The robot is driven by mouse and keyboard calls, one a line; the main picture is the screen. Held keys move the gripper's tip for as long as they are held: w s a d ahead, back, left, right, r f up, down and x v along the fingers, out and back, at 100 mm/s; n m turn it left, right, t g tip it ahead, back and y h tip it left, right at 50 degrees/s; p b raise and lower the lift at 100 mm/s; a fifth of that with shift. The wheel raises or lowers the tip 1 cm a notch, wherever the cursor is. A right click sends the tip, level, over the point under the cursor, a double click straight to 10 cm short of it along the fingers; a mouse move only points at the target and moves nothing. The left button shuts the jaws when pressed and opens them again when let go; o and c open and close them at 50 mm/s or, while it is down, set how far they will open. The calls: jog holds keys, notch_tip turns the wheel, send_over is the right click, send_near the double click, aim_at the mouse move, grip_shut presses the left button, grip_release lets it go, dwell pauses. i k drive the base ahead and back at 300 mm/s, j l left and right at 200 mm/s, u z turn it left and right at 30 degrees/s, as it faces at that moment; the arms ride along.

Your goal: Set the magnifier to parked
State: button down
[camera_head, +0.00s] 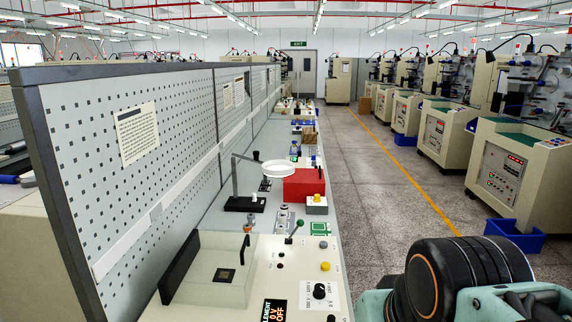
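The magnifier (279,169) is a white round ring held out to the right on a thin dark arm. The arm rises from a post on a black base (244,204) that stands on the bench near the pegboard. The ring hangs above the bench, with a red box (303,185) right beside and below it. Any position marks on the magnifier are too small to read. Only dark and teal links of my arm show at the lower right. My gripper's fingers are not visible.
A control panel (331,262) with knobs, a lever and a display fills the near bench, beside a clear-walled box (215,270). The pegboard (125,150) bounds the bench on the left. The aisle floor (375,185) is open; machines (515,170) and a blue bin (514,236) stand right.

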aim_at(273, 167)
jog(key=k+l, duration=0.1)
jog(key=l, duration=0.3)
jog(key=l+u, duration=0.1)
jog(key=l, duration=0.25)
jog(key=l+u, duration=0.1)
jog(key=l, duration=0.7)
jog(key=i+l, duration=0.15)
jog(key=l, duration=0.25)
jog(key=i+l+u, duration=0.1)
jog(key=l, duration=0.25)
jog(key=i+l+u, duration=0.15)
jog(key=i+l, duration=0.8)
jog(key=i, duration=0.15)
jog(key=i+l+u, duration=0.15)
jog(key=i+l, duration=0.15)
jog(key=i+u, duration=0.15)
jog(key=i, duration=1.05)
jog(key=i+j, duration=0.2)
jog(key=i, duration=0.15)
